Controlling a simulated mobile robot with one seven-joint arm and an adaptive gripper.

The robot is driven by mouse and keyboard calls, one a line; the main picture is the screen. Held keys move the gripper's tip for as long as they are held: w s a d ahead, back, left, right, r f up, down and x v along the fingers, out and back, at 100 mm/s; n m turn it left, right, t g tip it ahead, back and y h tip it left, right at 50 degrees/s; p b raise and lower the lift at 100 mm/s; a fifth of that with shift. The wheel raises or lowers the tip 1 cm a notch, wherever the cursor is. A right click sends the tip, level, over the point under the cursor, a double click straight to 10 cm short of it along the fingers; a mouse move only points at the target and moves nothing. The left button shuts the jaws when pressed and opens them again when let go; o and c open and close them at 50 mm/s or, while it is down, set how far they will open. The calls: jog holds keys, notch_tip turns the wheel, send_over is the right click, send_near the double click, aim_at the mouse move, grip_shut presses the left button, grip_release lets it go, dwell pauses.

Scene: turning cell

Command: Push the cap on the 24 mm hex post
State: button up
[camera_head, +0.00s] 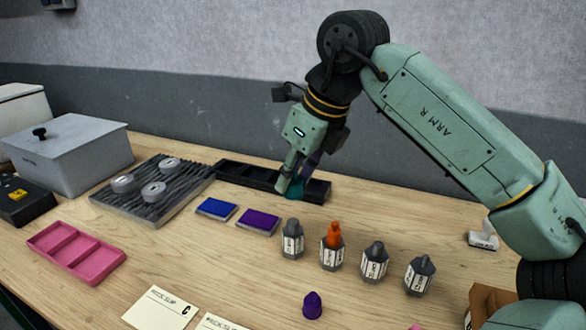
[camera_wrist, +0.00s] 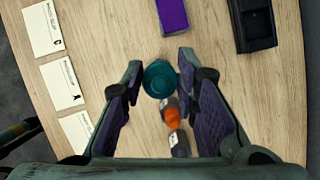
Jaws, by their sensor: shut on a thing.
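My gripper (camera_head: 293,187) is shut on a teal cap (camera_head: 296,189) in front of the long black tray, held above the table. In the wrist view the teal cap (camera_wrist: 158,80) sits between the fingertips. Several dark grey hex posts with white labels stand upright in a row: the first post (camera_head: 292,240), a second post (camera_head: 331,258) with an orange cap (camera_head: 333,235) on it, a third post (camera_head: 374,263) and a fourth post (camera_head: 419,276). Their label sizes are too small to read. A purple cap (camera_head: 312,306) stands on the table in front of the row.
A blue pad (camera_head: 216,209) and a purple pad (camera_head: 259,222) lie left of the posts. The black tray (camera_head: 245,180) is behind. A ribbed grey plate (camera_head: 190,190) carries round parts. A pink tray (camera_head: 77,253) and paper slips (camera_head: 160,309) are at front left.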

jog(key=b, duration=0.4)
send_over(292, 221)
jog(key=shift+d+f, duration=0.1)
jog(key=shift+f, duration=2.65)
jog(key=shift+f+b, duration=0.75)
jog(key=o, duration=0.8)
jog(key=shift+c, duration=0.2)
jog(key=shift+o, duration=0.4)
jog(key=o, duration=0.4)
jog(key=shift+r, duration=0.1)
jog(key=shift+r+p, duration=1.8)
jog(key=shift+r, duration=0.7)
